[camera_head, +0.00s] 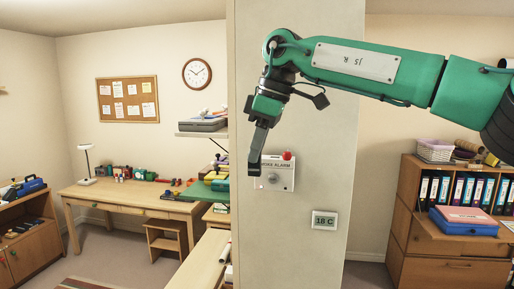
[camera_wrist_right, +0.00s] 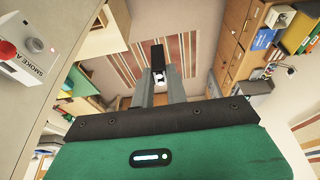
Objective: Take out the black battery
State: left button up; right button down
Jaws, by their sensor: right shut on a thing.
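The white smoke alarm (camera_head: 280,180) is fixed to the pale pillar, with a red button on top and a round knob on its front. In the right wrist view the alarm (camera_wrist_right: 22,68) shows at the upper left, off to the side of the fingers. My right gripper (camera_head: 257,150) points down in front of the alarm's left edge. In the wrist view its fingers (camera_wrist_right: 158,78) are shut on the black battery (camera_wrist_right: 158,53), which sticks out past the tips, apart from the alarm there. My left gripper is not in view.
A wooden desk (camera_head: 130,197) with small items stands at the left. A shelf unit (camera_head: 403,213) with binders stands at the right. The floor shows a striped rug (camera_wrist_right: 113,52).

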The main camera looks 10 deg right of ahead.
jog(key=shift+r+p, duration=1)
jog(key=shift+r, duration=0.75)
